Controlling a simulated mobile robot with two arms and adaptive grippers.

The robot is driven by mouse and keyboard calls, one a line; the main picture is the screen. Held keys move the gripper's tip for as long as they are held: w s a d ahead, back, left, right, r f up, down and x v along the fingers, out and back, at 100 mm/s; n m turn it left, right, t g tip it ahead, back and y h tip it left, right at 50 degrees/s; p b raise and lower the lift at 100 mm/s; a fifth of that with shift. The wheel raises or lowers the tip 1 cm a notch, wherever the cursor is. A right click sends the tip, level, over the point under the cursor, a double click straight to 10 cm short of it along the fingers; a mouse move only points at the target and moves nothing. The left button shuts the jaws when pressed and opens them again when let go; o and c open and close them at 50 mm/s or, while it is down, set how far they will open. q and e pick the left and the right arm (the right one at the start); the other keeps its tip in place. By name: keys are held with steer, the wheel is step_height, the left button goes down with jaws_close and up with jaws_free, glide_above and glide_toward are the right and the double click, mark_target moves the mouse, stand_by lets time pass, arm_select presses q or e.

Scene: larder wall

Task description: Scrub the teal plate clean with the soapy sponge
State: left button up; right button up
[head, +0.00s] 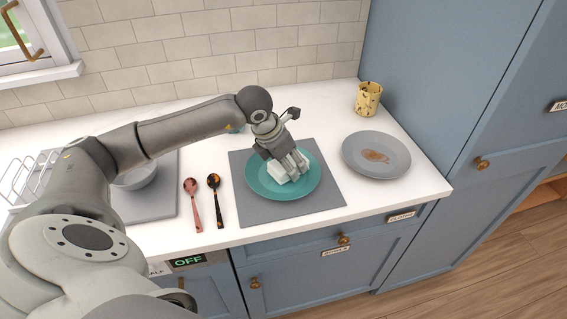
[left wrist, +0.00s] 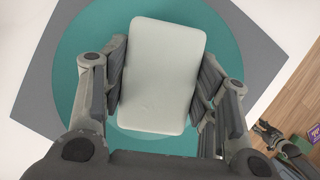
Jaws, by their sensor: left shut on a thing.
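The teal plate (head: 257,187) lies on a grey mat (head: 328,203) on the white counter. My left gripper (head: 288,168) is over the plate, shut on a pale sponge (head: 280,176). In the left wrist view the sponge (left wrist: 162,75) sits between the two fingers of my left gripper (left wrist: 165,85), with the teal plate (left wrist: 75,65) behind it. The sponge appears low at the plate, but I cannot tell whether it touches. The plate's middle is hidden by the sponge and gripper.
A grey plate with a brown stain (head: 376,156) is to the right, with a speckled yellow cup (head: 368,98) behind it. A pink spoon (head: 193,203) and a dark spoon (head: 216,200) lie left of the mat. A grey bowl (head: 137,177) and wire rack (head: 30,178) are further left.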

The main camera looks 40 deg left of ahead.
arm_select(q)
steer(key=shift+w+r+p, duration=0.1)
steer(key=shift+r+p, duration=1.3)
steer(key=shift+r, duration=1.55)
steer(key=shift+r+p, duration=0.7)
steer(key=shift+r, duration=0.8)
steer(key=shift+f, duration=0.1)
step_height(320, 180, down, 7)
steer(key=b, duration=0.7)
steer(key=shift+d+f, duration=0.1)
steer(key=shift+f, duration=0.1)
steer(key=shift+f+b, duration=0.65)
steer(key=shift+b, duration=0.1)
